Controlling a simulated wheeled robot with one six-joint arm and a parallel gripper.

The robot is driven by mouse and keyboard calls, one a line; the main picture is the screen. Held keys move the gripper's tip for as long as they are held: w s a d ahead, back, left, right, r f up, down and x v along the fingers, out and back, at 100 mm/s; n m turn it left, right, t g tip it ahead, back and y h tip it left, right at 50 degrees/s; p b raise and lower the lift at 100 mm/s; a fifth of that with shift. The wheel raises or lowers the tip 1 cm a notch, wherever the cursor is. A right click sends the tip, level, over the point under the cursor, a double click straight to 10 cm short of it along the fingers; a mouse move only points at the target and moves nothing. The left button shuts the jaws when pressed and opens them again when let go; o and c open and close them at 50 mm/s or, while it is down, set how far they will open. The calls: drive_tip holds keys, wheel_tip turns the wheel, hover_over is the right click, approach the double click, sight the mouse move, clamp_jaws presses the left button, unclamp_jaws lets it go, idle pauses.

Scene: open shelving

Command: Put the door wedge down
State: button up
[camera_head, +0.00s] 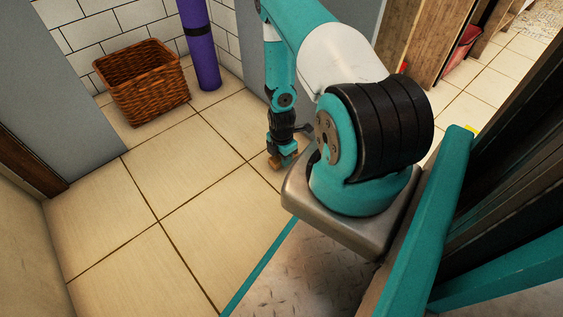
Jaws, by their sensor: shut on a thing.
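My gripper (283,157) is at the end of my arm, pointing down, low over the tiled floor in the middle of the camera_head view. It is shut on a small brown door wedge (275,163), which shows at the fingertips. Part of the wedge and the fingers is hidden, and the wedge is small in the picture. I cannot tell whether it touches the floor (190,215).
A brown wicker basket (145,85) and an upright purple roll (200,50) stand by the white tiled wall at the back left. A wooden panel (420,40) stands at the upper right. The floor left of my gripper is clear.

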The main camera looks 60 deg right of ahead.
drive_tip(key=shift+f, duration=0.55)
drive_tip(key=shift+f, duration=0.2)
drive_tip(key=o, duration=1)
drive_tip(key=shift+r, duration=0.1)
wheel_tip(320, 180, up, 12)
drive_tip(key=p, duration=0.7)
drive_tip(key=shift+w+r, duration=0.1)
drive_tip(key=shift+r, duration=0.05)
